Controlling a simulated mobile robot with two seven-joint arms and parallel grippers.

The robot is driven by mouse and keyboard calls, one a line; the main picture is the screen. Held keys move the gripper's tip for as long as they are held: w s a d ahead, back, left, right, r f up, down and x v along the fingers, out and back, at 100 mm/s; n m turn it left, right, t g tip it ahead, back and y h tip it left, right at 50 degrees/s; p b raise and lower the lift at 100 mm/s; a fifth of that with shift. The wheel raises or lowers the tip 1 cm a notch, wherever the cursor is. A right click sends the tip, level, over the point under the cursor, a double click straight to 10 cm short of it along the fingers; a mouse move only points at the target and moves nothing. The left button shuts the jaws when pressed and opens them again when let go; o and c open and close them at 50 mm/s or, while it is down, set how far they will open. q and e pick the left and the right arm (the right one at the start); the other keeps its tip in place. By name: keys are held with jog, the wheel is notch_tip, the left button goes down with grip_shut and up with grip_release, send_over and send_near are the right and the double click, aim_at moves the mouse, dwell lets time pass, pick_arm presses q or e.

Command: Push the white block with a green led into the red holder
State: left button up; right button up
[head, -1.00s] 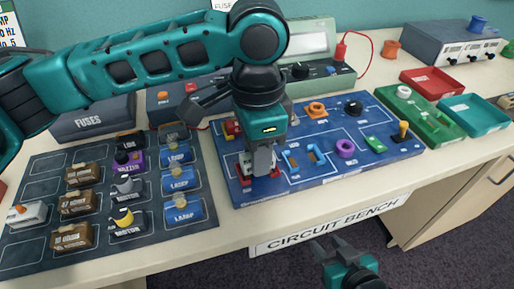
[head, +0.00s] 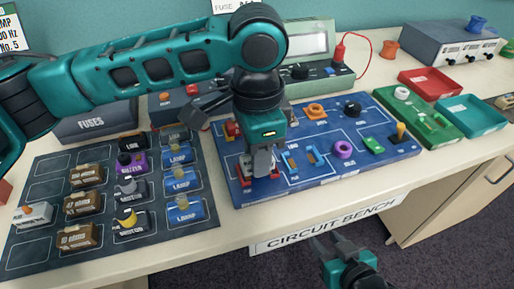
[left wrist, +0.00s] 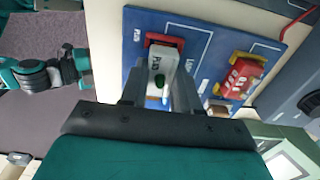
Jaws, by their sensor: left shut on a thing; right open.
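The white block with a green led (left wrist: 157,82) is between the fingers of my left gripper (left wrist: 160,92) in the left wrist view. My left gripper (head: 262,168) is shut on it, low over the front left of the blue board (head: 318,178). The red holder (left wrist: 164,40) shows at the block's far end in the left wrist view, and its red edges (head: 246,181) show around the fingertips in the head view. The block is at the holder; how deep it sits I cannot tell. My right gripper (head: 333,246) is open and empty in front of the bench.
A red block in a yellow holder (left wrist: 240,77) stands beside the left gripper. A dark mat (head: 100,235) with several labelled blocks lies to the left. Red (head: 433,73) and teal (head: 474,105) trays stand at the right. The bench's front strip is clear.

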dwell(0.5)
pick_arm(q)
jog(key=shift+p, duration=0.75)
jog(key=shift+f, duration=0.7)
dwell(1.1)
jog(key=o, duration=1.1)
jog(key=shift+o, duration=0.5)
jog(key=o, duration=0.4)
